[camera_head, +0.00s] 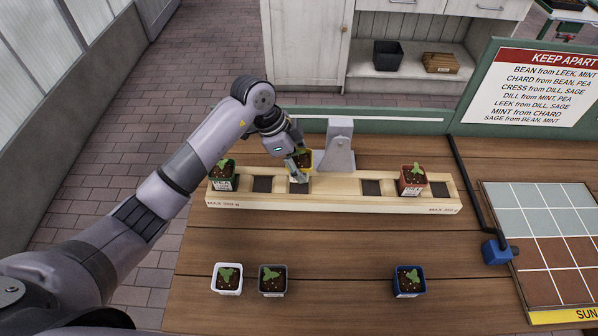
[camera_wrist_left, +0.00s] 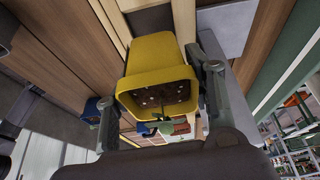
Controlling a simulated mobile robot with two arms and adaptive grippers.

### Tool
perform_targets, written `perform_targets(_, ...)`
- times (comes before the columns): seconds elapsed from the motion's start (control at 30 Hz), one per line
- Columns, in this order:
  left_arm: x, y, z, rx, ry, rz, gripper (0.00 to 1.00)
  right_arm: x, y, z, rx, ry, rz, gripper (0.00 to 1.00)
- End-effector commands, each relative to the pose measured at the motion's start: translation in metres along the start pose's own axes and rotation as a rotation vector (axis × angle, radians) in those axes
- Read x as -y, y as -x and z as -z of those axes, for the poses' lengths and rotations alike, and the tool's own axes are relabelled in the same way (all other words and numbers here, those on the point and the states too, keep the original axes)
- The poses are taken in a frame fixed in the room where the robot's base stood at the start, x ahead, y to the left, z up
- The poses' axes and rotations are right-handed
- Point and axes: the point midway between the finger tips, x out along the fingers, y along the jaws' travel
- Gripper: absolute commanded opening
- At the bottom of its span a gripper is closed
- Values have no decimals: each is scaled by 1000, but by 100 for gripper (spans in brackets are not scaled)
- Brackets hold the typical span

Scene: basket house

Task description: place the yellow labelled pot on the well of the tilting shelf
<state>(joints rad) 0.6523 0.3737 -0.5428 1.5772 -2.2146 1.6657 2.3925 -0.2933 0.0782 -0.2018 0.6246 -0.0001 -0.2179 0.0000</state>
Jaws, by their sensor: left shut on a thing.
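My left gripper (camera_head: 299,169) is shut on the yellow pot (camera_head: 305,160), which holds a green seedling. In the left wrist view the yellow pot (camera_wrist_left: 158,58) sits between the two fingers, with dark soil and leaves showing. The pot is over the wooden tilting shelf (camera_head: 330,203), by its grey central bracket (camera_head: 340,150). A dark empty well (camera_head: 299,187) shows just below the gripper. I cannot tell whether the pot touches the shelf; the fingers hide part of it. My right gripper is not in view.
A green pot (camera_head: 222,183) and a red pot (camera_head: 412,187) stand on the shelf. Other dark wells (camera_head: 372,188) are empty. White (camera_head: 228,288), dark grey (camera_head: 272,288) and blue (camera_head: 409,289) pots stand in front. A keep-apart sign (camera_head: 540,90) stands at back right.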

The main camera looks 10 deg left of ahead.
Motion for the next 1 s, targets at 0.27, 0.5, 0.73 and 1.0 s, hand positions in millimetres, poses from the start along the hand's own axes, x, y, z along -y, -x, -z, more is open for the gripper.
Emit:
perform_targets(0.27, -1, -28, -11, -1, 1, -3, 12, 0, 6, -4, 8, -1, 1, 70)
perform_targets(0.5, 0, -40, -16, -1, -2, 2, 12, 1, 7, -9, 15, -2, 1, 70)
perform_targets(0.73, -1, -43, -18, 1, -1, 0, 50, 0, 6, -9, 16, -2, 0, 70)
perform_targets(1.0, -1, -42, -18, 1, -1, 1, 68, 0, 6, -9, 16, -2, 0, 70)
